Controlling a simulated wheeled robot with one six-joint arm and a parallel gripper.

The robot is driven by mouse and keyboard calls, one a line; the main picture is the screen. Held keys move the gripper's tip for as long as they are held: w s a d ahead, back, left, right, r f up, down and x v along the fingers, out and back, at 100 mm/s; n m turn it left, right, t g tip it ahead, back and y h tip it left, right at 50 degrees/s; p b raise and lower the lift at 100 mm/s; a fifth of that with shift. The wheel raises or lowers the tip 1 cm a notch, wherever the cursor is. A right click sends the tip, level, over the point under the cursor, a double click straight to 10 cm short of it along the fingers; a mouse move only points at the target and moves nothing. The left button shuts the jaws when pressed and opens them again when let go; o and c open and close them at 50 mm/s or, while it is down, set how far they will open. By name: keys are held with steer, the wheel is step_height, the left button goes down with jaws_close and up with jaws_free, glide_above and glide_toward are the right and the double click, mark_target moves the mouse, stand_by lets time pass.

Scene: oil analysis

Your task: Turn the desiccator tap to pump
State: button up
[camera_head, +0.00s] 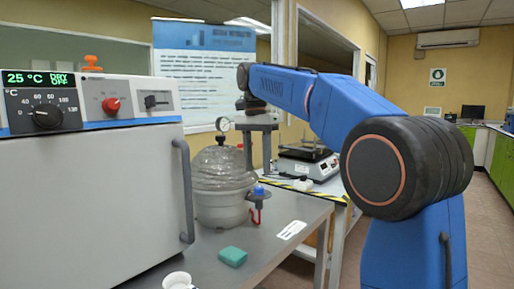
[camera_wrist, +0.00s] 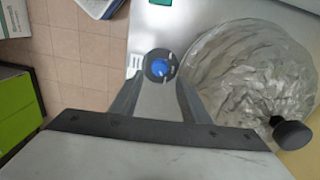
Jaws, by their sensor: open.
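The desiccator (camera_head: 222,205) stands on the grey bench, with a clear ribbed dome and a gauge on top. Its blue tap (camera_head: 259,190) is on the right side, above a red part. In the wrist view the tap (camera_wrist: 160,67) is a blue knob in a dark ring with white marks, left of the clear dome (camera_wrist: 245,65). My gripper (camera_head: 258,160) points down above the tap. In the wrist view my gripper (camera_wrist: 160,78) is open, its grey fingers on either side of the tap. I cannot tell whether they touch it. The tap's setting is unreadable.
A large oven (camera_head: 85,200) stands left of the desiccator. A teal block (camera_head: 232,257), a white cup (camera_head: 177,281) and a white label (camera_head: 291,230) lie on the front bench. A balance-like instrument (camera_head: 308,163) stands behind. A black knob (camera_wrist: 292,133) tops the dome, right of my gripper.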

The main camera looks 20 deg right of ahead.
steer(key=shift+w+a+r, duration=0.1)
steer(key=shift+r, duration=2.8)
steer(key=s+d+f+n+t, duration=0.1)
steer(key=s+d+f+n, duration=0.2)
steer(key=s+f, duration=0.5)
steer(key=s+d+f+n+t, duration=0.25)
steer(key=s+f, duration=0.25)
steer(key=s, duration=0.5)
steer(key=s+d+f+n+t, duration=0.1)
steer(key=s+f+n, duration=0.1)
steer(key=s+f, duration=0.6)
steer(key=s+d+f+n, duration=0.1)
steer(key=s+f+n, duration=0.1)
steer(key=s+f, duration=0.7)
step_height(320, 180, down, 5)
steer(key=shift+d+f+n+t, duration=0.15)
steer(key=shift+d+n+t, duration=0.05)
steer(key=shift+n+t, duration=0.15)
